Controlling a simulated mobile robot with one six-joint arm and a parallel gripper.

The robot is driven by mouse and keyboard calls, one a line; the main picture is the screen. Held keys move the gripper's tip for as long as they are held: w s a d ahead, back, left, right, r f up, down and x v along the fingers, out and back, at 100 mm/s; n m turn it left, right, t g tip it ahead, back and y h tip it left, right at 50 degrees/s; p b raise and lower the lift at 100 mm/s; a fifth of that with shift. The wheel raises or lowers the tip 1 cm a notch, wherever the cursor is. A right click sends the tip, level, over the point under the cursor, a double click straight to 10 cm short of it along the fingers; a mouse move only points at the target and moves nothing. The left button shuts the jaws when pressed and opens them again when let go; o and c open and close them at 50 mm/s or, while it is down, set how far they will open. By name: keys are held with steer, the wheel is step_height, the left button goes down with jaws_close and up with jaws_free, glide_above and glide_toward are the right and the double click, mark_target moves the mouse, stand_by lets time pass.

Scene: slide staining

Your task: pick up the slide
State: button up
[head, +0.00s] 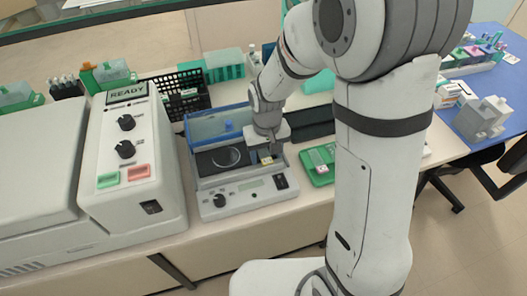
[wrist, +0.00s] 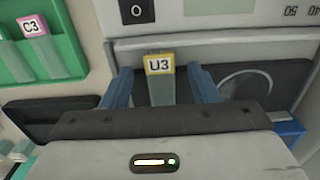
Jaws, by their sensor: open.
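The slide with a yellow-edged label reading U3 (wrist: 160,65) lies on the dark top of a grey bench device; its label end also shows in the head view (head: 267,160). My gripper (wrist: 161,88) is open, with one blue finger on each side of this slide and a visible gap at both sides. In the head view my gripper (head: 268,154) is low over the right part of the device. The far end of the slide is hidden behind the gripper body in the wrist view.
A green tray (head: 311,176) right of the device holds slides, one with a pink label C3 (wrist: 36,26). The device has a blue clear lid (head: 205,123), standing left of my gripper. A large machine with a READY display (head: 127,92) stands at left.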

steer(key=c, duration=1.1)
steer(key=shift+o, duration=0.2)
